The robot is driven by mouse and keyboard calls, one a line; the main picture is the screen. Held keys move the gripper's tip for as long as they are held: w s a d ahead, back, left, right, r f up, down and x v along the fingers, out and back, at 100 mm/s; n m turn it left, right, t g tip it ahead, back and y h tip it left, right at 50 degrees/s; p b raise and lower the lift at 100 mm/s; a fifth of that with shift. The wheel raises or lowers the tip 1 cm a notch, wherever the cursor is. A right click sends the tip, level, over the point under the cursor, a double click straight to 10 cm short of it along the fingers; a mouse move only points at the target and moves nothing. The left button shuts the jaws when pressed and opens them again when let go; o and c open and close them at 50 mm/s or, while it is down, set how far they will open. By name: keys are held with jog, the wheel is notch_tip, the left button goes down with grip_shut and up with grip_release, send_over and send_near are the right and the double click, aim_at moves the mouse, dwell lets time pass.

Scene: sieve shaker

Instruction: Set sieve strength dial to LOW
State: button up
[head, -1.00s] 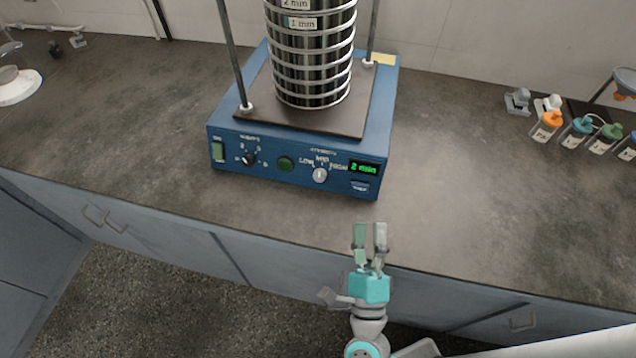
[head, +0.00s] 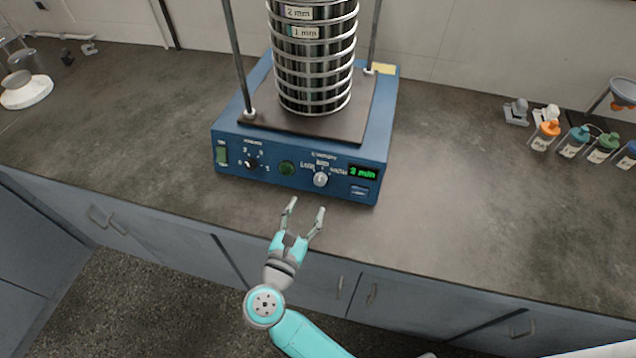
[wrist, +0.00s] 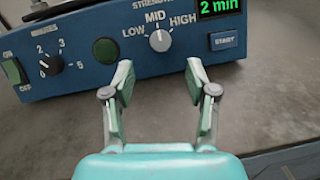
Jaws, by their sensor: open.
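The blue sieve shaker (head: 230,138) stands on the bench with a stack of metal sieves (head: 312,70) on its plate. Its strength dial (head: 320,179) is a grey knob on the front panel, below LOW, MID and HIGH marks. In the wrist view the strength dial (wrist: 160,40) has its white pointer line upward at MID. My gripper (head: 306,204) is open and empty, in front of the panel and just below the dial. In the wrist view the fingers of my gripper (wrist: 160,85) sit apart on either side below the dial, not touching it.
The panel also has a green on/off switch (wrist: 11,68), a black minutes dial (wrist: 48,65), a round green button (wrist: 14,72), a START button (wrist: 223,40) and a display (wrist: 219,8) reading 2 min. Coloured-cap bottles (head: 573,142) stand at right. Bench around the shaker is clear.

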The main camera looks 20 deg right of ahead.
aim_at(319, 181)
jog(key=x, duration=0.8)
jog(key=shift+w+d, duration=0.25)
grip_shut()
